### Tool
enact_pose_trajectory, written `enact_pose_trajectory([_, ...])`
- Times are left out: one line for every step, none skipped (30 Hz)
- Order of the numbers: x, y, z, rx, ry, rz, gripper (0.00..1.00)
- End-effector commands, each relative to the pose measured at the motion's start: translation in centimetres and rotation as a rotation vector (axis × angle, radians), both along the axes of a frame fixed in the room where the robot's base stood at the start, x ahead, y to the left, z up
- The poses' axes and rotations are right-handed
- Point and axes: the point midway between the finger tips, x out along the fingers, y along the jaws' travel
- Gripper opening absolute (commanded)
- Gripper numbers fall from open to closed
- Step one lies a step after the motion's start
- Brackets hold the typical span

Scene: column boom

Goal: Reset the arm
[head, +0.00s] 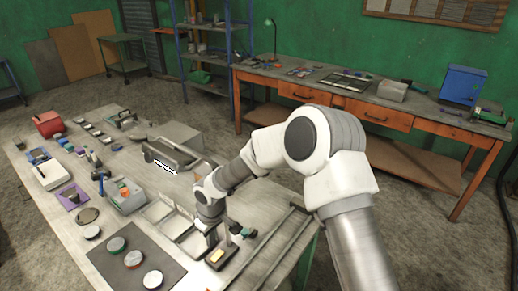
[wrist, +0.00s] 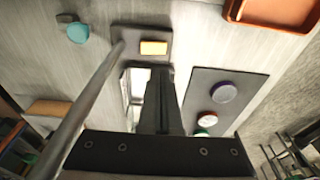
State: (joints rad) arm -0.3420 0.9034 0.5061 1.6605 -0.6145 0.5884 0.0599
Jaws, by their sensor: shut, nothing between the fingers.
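My gripper (head: 212,238) hangs at the end of my arm, low over the near right part of the workbench (head: 60,225). In the wrist view its dark fingers (wrist: 160,72) are together, with nothing between them. Beyond the fingertips is a dark stand (wrist: 128,42) with a yellow pad (wrist: 153,48) and a slanting grey rod. The yellow pad also shows in the head view (head: 217,256), close by my gripper. I cannot tell how high the fingertips are above the stand.
A dark mat (head: 108,262) with several round pieces lies left of my gripper. Open frames (head: 158,212) and a grey machine (head: 165,155) stand farther back on the bench. An orange tray (wrist: 232,12) shows in the wrist view. An orange-legged bench (head: 330,90) stands behind.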

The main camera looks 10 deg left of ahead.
Motion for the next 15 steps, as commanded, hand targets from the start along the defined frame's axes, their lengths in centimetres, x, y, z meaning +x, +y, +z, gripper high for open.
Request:
enact_pose_trajectory([0.1,-0.1,0.2,-0.001,-0.002,-0.001,0.00])
enact_pose_trajectory([0.2,-0.2,0.3,-0.002,-0.004,-0.004,0.00])
enact_pose_trajectory([0.3,-0.5,0.7,-0.004,-0.009,-0.009,0.00])
enact_pose_trajectory([0.5,-0.8,1.1,-0.007,-0.013,-0.013,0.00])
enact_pose_trajectory([0.7,-1.2,1.6,-0.010,-0.020,-0.020,0.00])
enact_pose_trajectory([0.9,-1.9,2.4,-0.017,-0.028,-0.031,0.00])
enact_pose_trajectory([1.2,-2.4,3.1,-0.021,-0.037,-0.042,0.00])
enact_pose_trajectory([1.4,-3.1,3.9,-0.027,-0.044,-0.053,0.00])
enact_pose_trajectory([1.7,-4.0,5.0,-0.034,-0.057,-0.070,0.00])
enact_pose_trajectory([1.9,-4.8,5.8,-0.040,-0.065,-0.084,0.00])
enact_pose_trajectory([2.1,-5.5,6.6,-0.045,-0.074,-0.099,0.00])
enact_pose_trajectory([2.3,-6.5,7.7,-0.052,-0.085,-0.117,0.00])
enact_pose_trajectory([2.4,-7.3,8.5,-0.058,-0.092,-0.133,0.00])
enact_pose_trajectory([2.5,-8.1,9.4,-0.062,-0.101,-0.148,0.00])
enact_pose_trajectory([2.5,-9.1,10.4,-0.069,-0.111,-0.168,0.00])
